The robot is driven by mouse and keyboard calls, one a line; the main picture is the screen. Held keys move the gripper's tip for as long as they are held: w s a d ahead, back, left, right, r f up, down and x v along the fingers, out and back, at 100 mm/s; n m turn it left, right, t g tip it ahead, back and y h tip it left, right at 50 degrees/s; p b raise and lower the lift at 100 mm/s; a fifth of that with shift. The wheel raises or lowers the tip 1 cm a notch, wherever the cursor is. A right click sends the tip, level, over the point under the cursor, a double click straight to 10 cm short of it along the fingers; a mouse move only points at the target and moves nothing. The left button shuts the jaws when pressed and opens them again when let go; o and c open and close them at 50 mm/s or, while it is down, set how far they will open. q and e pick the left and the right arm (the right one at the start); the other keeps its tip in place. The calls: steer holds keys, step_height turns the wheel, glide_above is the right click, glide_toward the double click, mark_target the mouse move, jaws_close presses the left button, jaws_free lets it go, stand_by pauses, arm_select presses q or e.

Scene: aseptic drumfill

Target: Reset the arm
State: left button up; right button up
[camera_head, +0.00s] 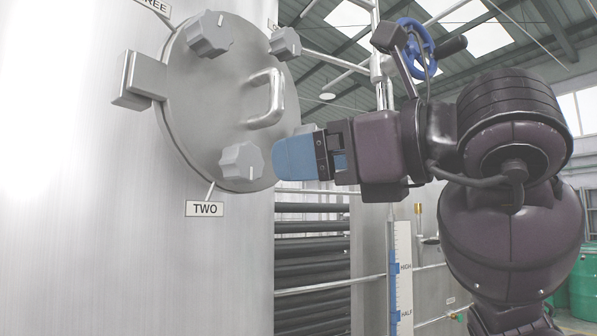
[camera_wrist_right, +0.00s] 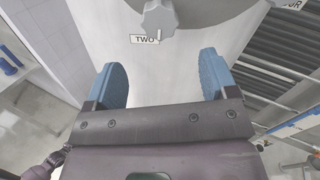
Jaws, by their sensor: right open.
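My right gripper (camera_head: 277,159) is raised in front of the round steel hatch (camera_head: 205,115), just right of its lower grey knob (camera_head: 241,162). In the right wrist view my right gripper (camera_wrist_right: 163,80) shows two blue fingers spread wide with nothing between them. The lower knob (camera_wrist_right: 158,17) and the label TWO (camera_wrist_right: 144,39) show beyond the fingertips there. The gripper looks apart from the knob. My left gripper is in neither view.
The hatch carries more grey knobs (camera_head: 209,34) and a bar handle (camera_head: 264,98). A level gauge (camera_head: 402,275) and pipes stand below my right arm. A blue valve wheel (camera_head: 418,48) is above it. Green drums (camera_head: 584,282) stand far right.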

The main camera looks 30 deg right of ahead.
steer(key=w+a+f+g+y, duration=0.3)
steer(key=f+g+y, duration=0.3)
steer(key=f, duration=0.4)
steer(key=w+a+f+g+y, duration=0.2)
steer(key=a+f+g+y, duration=0.2)
steer(key=f+g, duration=0.45)
steer(key=w+d+f+m+t+h, duration=0.1)
steer(key=w+d+f+m+t, duration=0.3)
steer(key=f+m+t, duration=0.55)
steer(key=w+d+f+m+t+h, duration=0.1)
steer(key=d+f+m+t, duration=0.5)
steer(key=f+m, duration=0.6)
steer(key=s+d+f+m+t+h, duration=0.1)
steer(key=d+f+m+t+h, duration=0.25)
steer(key=f+m+h, duration=0.75)
steer(key=s+f+m+g+h, duration=0.2)
steer(key=s+f+m+g, duration=0.3)
steer(key=s+f, duration=0.4)
steer(key=s+d+f+m+g+h, duration=0.1)
steer(key=s+f+m+g, duration=0.3)
steer(key=s+f, duration=0.5)
step_height(320, 180, down, 8)
steer(key=shift+d+f+m+g+h, duration=0.25)
steer(key=shift+m+g+h, duration=0.1)
steer(key=shift+m+h, duration=0.5)
